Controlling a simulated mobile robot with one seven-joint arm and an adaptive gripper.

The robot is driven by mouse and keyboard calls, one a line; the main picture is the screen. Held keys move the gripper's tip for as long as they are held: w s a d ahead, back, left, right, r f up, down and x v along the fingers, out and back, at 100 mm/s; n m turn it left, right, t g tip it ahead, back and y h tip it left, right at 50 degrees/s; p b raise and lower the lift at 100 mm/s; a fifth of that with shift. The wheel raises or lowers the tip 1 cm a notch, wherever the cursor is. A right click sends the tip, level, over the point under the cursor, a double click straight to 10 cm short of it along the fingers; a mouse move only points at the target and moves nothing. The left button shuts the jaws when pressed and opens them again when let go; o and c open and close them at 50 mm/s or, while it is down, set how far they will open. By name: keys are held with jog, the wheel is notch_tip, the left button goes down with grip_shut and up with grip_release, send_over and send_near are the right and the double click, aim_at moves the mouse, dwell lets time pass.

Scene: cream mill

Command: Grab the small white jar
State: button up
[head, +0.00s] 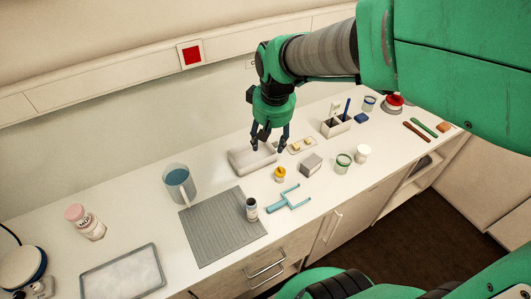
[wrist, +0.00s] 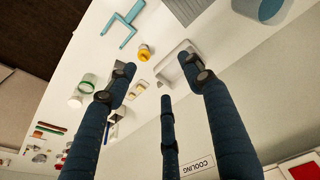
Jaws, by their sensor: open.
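A small white jar (head: 362,153) stands upright on the counter, right of a clear jar with a green band (head: 343,162). In the wrist view a white jar (wrist: 75,101) shows at the left, close to the green-banded one (wrist: 87,82). My gripper (head: 270,141) is open and empty, with its fingers pointing down above the back of the counter, near a grey-white tray (head: 252,158). It is well to the left of the white jar. In the wrist view its three dark fingers (wrist: 160,78) are spread apart with nothing between them.
A grey box (head: 311,164), a yellow-topped jar (head: 280,174) and a blue forked tool (head: 288,199) stand or lie nearby. A holder (head: 335,127) and a blue block (head: 361,118) are behind the white jar.

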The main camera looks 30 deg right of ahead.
jog(key=w+d+f+g+p, duration=0.1)
jog(key=w+d+f, duration=0.3)
jog(key=f, duration=0.2)
jog(key=g+p, duration=0.1)
send_over(281, 168)
notch_tip(281, 168, down, 8)
jog(key=shift+w+r, duration=0.1)
jog(key=shift+r, duration=0.05)
jog(key=shift+f, duration=4.25)
jog(key=shift+f+b, duration=0.45)
jog(key=shift+f, duration=2.15)
